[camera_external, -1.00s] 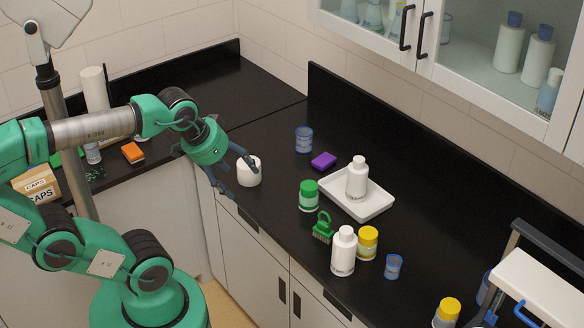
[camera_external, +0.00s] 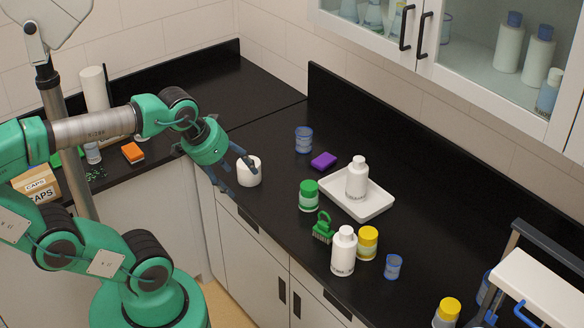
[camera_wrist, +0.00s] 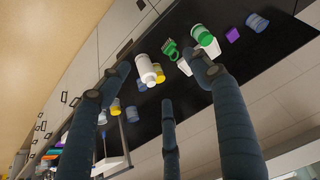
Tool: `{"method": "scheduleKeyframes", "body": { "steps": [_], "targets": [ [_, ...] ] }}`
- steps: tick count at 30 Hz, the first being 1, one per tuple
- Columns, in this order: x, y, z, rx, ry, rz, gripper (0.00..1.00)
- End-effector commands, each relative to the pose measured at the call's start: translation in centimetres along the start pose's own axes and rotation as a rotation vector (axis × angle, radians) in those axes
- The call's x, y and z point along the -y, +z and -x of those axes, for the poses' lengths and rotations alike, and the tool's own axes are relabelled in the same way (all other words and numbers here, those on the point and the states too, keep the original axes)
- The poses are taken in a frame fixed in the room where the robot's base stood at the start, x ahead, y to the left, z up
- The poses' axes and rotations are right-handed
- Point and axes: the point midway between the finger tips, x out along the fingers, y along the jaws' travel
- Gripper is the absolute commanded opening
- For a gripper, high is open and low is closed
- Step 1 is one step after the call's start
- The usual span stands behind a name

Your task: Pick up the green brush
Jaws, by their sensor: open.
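The green brush (camera_external: 323,228) lies on the black counter near its front edge, in front of the green-capped jar (camera_external: 309,196) and left of a white bottle (camera_external: 344,251). The brush (camera_wrist: 170,50) also shows in the wrist view, near the top middle, between the white bottle (camera_wrist: 146,69) and the green-lidded jar (camera_wrist: 202,35). My gripper (camera_external: 236,176) is open, its dark fingers spread, at the counter's front edge to the left of the brush and well apart from it. The spread fingers (camera_wrist: 165,80) show in the wrist view with nothing between them.
A white cup (camera_external: 249,172) stands beside my fingers; I cannot tell if they touch it. A white tray (camera_external: 378,207) holds another white bottle. A yellow-lidded jar (camera_external: 367,242), blue beakers and a purple sponge (camera_external: 323,160) stand around.

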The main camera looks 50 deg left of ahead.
Motion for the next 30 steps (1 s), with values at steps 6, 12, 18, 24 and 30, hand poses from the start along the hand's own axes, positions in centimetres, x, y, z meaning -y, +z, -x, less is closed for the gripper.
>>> {"method": "scheduleKeyframes", "body": {
  "steps": [6, 12, 18, 24, 30],
  "targets": [
    [-0.1, -1.6, -0.8, 0.029, 0.002, -0.071, 0.64],
    [-0.2, -5.0, -3.0, 0.091, 0.014, -0.234, 0.64],
    [-0.5, -9.0, -6.9, 0.167, 0.044, -0.449, 0.64],
    [-0.9, -12.3, -12.1, 0.238, 0.09, -0.668, 0.64],
    [-1.3, -14.6, -18.2, 0.304, 0.152, -0.884, 0.64]
  ]
}}
